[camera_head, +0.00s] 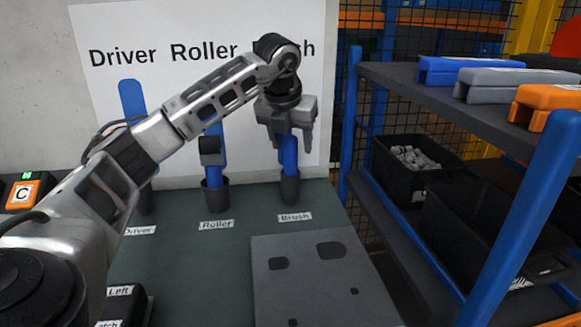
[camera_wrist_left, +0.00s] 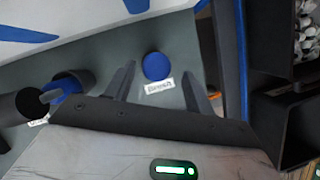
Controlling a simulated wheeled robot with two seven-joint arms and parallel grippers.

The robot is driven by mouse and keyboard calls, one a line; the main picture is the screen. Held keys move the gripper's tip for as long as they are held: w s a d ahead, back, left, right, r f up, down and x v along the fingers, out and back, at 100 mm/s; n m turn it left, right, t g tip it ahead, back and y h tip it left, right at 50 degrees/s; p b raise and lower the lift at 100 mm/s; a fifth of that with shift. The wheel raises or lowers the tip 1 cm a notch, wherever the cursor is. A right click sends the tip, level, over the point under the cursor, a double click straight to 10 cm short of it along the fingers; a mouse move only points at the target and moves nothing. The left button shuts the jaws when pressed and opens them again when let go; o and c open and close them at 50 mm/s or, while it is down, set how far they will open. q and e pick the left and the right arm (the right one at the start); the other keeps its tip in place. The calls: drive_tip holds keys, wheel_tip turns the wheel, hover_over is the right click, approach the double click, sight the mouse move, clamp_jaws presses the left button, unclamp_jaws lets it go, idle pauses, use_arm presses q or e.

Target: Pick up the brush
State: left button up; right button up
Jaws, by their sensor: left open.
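The brush (camera_head: 290,157) is a blue upright handle standing in a dark round holder behind the "Brush" label. My left gripper (camera_head: 291,142) is pointed down over it, its fingers open at either side of the upper handle. In the left wrist view the brush's round blue end (camera_wrist_left: 156,66) shows between the two spread fingers of the gripper (camera_wrist_left: 158,82), with a gap on each side. I cannot tell how deep the handle sits between the fingers. The brush's top is hidden by the gripper in the head view. My right gripper is not in view.
The roller (camera_head: 216,165) stands in its holder to the left, and the driver (camera_head: 131,97) is partly behind my arm. A grey plate with cutouts (camera_head: 315,290) lies in front. A blue-posted shelf (camera_head: 470,85) with bins stands close on the right.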

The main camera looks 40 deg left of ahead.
sight(291, 156)
use_arm(q)
drive_tip(key=shift+a+x, duration=0.15)
drive_tip(key=shift+x, duration=1.2)
drive_tip(key=shift+a+x, duration=0.2)
drive_tip(key=shift+x, duration=1.2)
drive_tip(key=shift+s, duration=0.1)
drive_tip(key=c, duration=1)
